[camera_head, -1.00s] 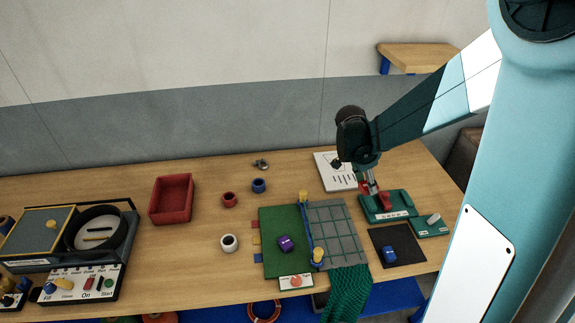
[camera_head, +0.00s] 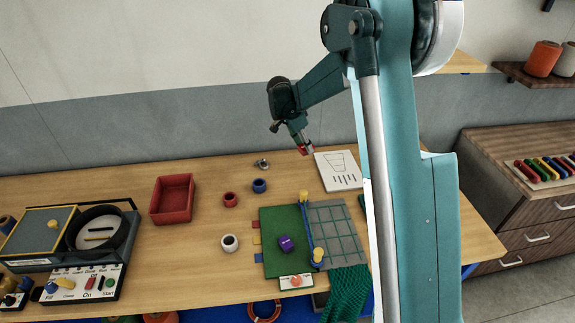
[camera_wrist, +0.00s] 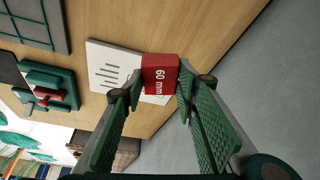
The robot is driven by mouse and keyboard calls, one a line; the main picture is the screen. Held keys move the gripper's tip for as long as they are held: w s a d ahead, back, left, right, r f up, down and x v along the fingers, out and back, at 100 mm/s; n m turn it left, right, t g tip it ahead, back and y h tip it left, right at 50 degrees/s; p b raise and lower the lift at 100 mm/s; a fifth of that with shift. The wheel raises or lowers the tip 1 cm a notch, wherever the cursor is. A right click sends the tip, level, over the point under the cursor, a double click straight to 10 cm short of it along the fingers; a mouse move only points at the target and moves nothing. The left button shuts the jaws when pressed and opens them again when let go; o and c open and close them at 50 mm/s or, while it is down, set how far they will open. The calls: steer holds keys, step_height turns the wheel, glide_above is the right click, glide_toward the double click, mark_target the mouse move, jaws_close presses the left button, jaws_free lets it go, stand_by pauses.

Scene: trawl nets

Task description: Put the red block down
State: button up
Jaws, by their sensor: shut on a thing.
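The red block (camera_wrist: 160,75), marked "60 mm", is between the two green fingers of my gripper (camera_wrist: 158,92) in the wrist view. My gripper is shut on it. In the head view my gripper (camera_head: 300,140) holds the red block (camera_head: 304,150) in the air above the back of the bench, left of the white sheet with a line drawing (camera_head: 339,171). The wrist view shows the white sheet (camera_wrist: 103,72) beyond the block, to its left. A green holder with a red piece in it (camera_wrist: 48,92) shows further left there; my arm hides it in the head view.
A red tray (camera_head: 156,214) stands left of centre. Bare wood (camera_head: 200,265) shows between tray and mat.

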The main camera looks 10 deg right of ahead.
steer(key=w+a, duration=0.5)
steer(key=a, duration=0.2)
steer(key=shift+w+f+n, duration=0.3)
steer(key=shift+w+f, duration=0.1)
steer(key=shift+f, duration=0.05)
steer(key=shift+f, duration=3.15)
steer(key=shift+f, duration=0.1)
steer(key=shift+f, duration=1.75)
steer(key=shift+f+b, duration=0.15)
steer(key=shift+b, duration=0.2)
steer(key=o, duration=0.9)
